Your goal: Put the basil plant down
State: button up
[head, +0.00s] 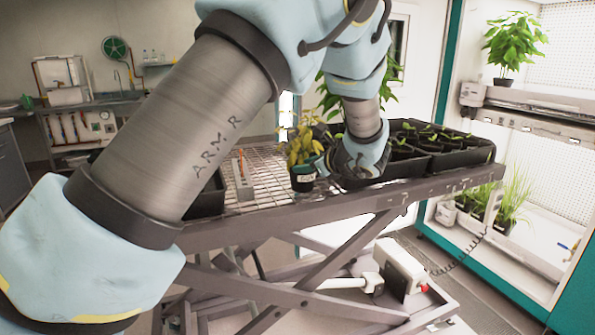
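A small plant with yellow-green leaves (302,147), which I take for the basil, is upright in a dark pot (303,181) with a white label. The pot appears at the front edge of the mesh-topped lift table (262,180). My gripper (322,166) is at the right side of the pot, near its rim. Its fingers are small and mostly hidden by the wrist, so I cannot tell whether they close on the pot. I also cannot tell whether the pot's base touches the mesh.
Black seedling trays (440,160) fill the table's right side, close to my wrist. A small grey holder with orange-tipped sticks (243,178) stands left of the plant. A dark tray (207,197) is at the left end. Bare mesh shows between. Growth chamber shelves (535,98) stand right.

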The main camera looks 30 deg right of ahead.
jog(key=b+v, duration=0.1)
jog(key=v, duration=0.5)
jog(key=shift+s, duration=0.35)
jog(key=shift+r, duration=0.15)
